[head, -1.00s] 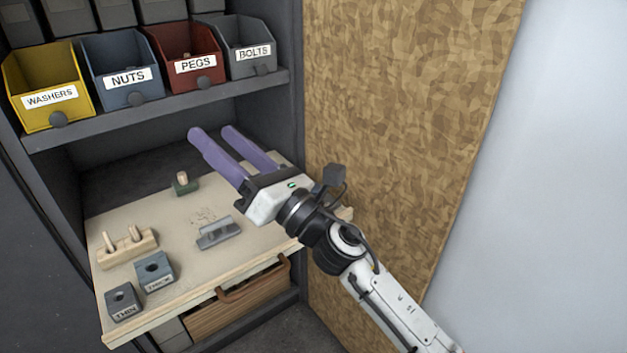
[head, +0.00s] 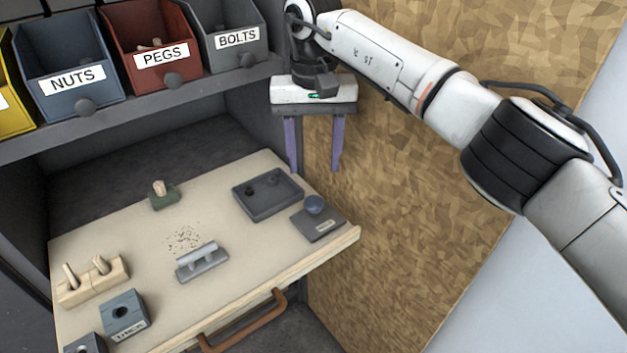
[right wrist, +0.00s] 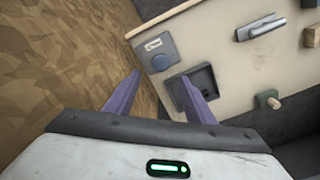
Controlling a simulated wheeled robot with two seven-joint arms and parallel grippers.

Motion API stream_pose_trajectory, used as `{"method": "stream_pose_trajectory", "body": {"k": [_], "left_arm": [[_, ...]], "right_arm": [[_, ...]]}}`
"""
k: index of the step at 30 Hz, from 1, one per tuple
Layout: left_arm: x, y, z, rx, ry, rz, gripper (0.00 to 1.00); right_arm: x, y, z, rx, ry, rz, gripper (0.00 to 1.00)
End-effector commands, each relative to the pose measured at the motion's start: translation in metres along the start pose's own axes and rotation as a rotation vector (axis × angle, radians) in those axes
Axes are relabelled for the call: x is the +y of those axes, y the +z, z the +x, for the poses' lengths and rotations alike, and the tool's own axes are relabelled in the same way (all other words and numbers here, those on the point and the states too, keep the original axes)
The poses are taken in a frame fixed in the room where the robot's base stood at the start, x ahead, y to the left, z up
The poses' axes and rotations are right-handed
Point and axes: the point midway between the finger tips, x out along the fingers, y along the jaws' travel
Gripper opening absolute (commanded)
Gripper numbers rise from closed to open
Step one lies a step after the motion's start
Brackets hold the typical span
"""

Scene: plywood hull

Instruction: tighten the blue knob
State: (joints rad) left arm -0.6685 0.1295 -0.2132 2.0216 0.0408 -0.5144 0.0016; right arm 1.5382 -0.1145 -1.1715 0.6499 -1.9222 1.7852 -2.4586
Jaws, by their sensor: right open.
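My left gripper is in no view.
A dark tray (head: 267,207) with small dark parts lies left of the knob plate. A grey holder with a light bar (head: 202,262), a green block with a peg (head: 163,196) and a wooden peg block (head: 93,284) stand farther left. Bins line the shelf (head: 150,125) above. A brown panel (head: 400,180) rises at right.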

Motion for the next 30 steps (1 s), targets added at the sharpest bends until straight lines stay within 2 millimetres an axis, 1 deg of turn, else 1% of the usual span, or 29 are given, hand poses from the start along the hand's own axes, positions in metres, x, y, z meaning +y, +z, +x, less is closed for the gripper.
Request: {"method": "stream_pose_trajectory", "body": {"k": [1,3,5,9,13,18,26,29,30], "left_arm": [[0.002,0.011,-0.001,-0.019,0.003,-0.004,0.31],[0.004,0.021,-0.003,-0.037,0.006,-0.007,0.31],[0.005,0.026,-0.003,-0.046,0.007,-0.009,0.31],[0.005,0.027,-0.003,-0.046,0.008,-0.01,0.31],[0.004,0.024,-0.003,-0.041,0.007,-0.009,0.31],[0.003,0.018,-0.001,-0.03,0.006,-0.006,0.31],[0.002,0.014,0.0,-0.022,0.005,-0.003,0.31],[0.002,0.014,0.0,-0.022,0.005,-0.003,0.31],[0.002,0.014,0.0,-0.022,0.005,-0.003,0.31]], "right_arm": [[0.0,0.001,0.012,-0.006,-0.002,0.001,0.49],[0.0,0.001,0.025,-0.007,-0.002,0.002,0.49],[0.0,0.001,0.037,-0.006,-0.003,0.002,0.49],[0.0,0.001,0.061,-0.005,-0.003,0.002,0.49],[-0.001,0.001,0.078,-0.004,-0.004,0.002,0.49],[-0.001,0.001,0.088,-0.003,-0.005,0.002,0.49],[-0.001,0.001,0.089,-0.002,-0.004,0.002,0.49],[-0.001,0.001,0.089,-0.002,-0.004,0.003,0.34],[-0.001,0.001,0.089,-0.002,-0.004,0.003,0.27]]}}
